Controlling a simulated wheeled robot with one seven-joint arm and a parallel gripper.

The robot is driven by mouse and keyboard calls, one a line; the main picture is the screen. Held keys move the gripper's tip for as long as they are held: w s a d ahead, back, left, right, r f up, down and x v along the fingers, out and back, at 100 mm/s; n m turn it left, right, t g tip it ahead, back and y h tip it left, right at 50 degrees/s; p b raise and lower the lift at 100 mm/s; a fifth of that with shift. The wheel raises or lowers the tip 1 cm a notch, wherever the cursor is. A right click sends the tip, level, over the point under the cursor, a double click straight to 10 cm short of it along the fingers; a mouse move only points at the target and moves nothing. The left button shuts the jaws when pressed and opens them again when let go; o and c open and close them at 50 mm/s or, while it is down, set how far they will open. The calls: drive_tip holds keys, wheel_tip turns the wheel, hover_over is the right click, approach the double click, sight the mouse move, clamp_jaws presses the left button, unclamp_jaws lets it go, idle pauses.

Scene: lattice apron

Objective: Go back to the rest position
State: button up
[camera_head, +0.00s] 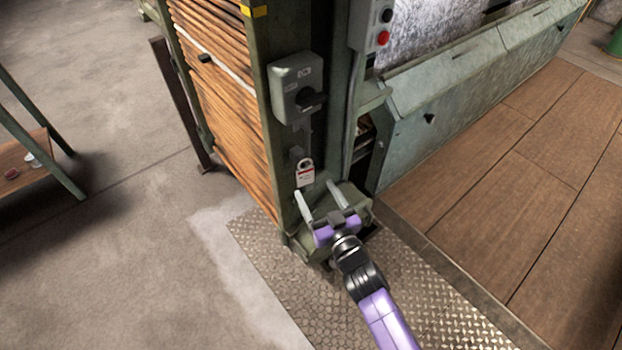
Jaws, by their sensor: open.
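My gripper (321,202) is in the lower middle of the head view, at the end of my purple and black arm. Its two pale fingers are spread apart, and nothing shows between them. It is in front of the foot of a green machine post. A red and white padlock (305,173) hangs on the post just beyond the fingertips. It appears apart from the fingers. A grey switch box (296,84) with a black knob is mounted above the padlock.
A control box with a red button (383,38) is on the right of the post. A wooden platform (520,190) lies to the right. A diamond-plate floor sheet (265,255) lies under my arm. A green-legged table (40,158) stands at the left. Concrete floor between is clear.

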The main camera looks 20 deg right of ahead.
drive_tip(key=shift+s, duration=0.55)
drive_tip(key=s+r+g, duration=0.1)
drive_tip(key=s+r, duration=0.4)
drive_tip(key=s, duration=0.8)
drive_tip(key=s+d+r+g+h, duration=0.1)
drive_tip(key=s+r, duration=0.3)
drive_tip(key=s, duration=0.9)
drive_tip(key=s+r+g, duration=0.1)
drive_tip(key=s+r, duration=0.4)
drive_tip(key=s, duration=0.9)
wheel_tip(320, 180, up, 15)
drive_tip(key=p, duration=1.5)
drive_tip(key=shift+f+m, duration=0.2)
drive_tip(key=shift+m, duration=0.1)
drive_tip(key=shift+w+d, duration=0.1)
idle(0.5)
